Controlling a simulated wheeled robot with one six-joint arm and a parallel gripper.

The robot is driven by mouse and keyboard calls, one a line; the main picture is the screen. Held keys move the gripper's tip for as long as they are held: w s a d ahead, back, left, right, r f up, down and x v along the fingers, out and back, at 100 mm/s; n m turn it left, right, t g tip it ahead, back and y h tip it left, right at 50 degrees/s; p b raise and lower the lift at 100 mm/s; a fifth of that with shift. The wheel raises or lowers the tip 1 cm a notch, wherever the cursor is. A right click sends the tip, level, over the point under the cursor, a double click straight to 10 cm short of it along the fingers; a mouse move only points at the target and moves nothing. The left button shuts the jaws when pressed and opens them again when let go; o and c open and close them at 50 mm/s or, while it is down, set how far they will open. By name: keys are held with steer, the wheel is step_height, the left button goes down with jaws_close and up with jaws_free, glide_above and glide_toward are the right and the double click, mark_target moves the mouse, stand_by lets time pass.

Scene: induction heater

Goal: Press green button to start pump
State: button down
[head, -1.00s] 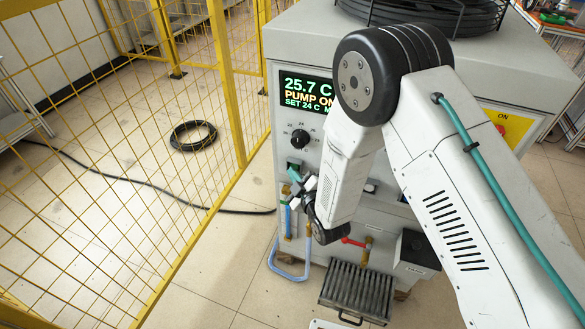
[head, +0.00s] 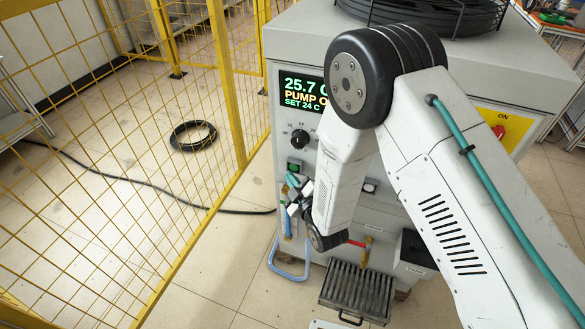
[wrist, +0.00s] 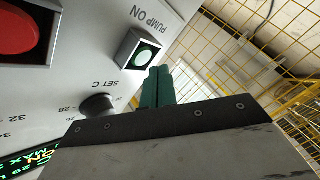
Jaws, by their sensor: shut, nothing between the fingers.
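The green button (wrist: 143,57) glows in a dark square frame beside the "PUMP ON" label in the wrist view. It also shows on the front panel in the head view (head: 294,168). My gripper (wrist: 158,70) is shut and empty, its teal fingers together. The fingertips are close to the button, just beside its frame in the wrist view, and appear apart from it. In the head view my gripper (head: 292,180) is just below the button. The display (head: 302,91) reads 25.7 C, "PUMP O" and SET 24 C, with its right part hidden by my arm.
A black dial (head: 300,137) is above the button. A large red button (wrist: 22,30) is at the wrist view's upper left. Hose fittings and a red valve handle (head: 357,243) are lower on the machine. A yellow mesh fence (head: 225,80) stands left.

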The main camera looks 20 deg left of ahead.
steer(key=shift+s+a, duration=0.15)
steer(key=shift+s, duration=2.2)
steer(key=s, duration=1.1)
steer(key=shift+a, duration=0.45)
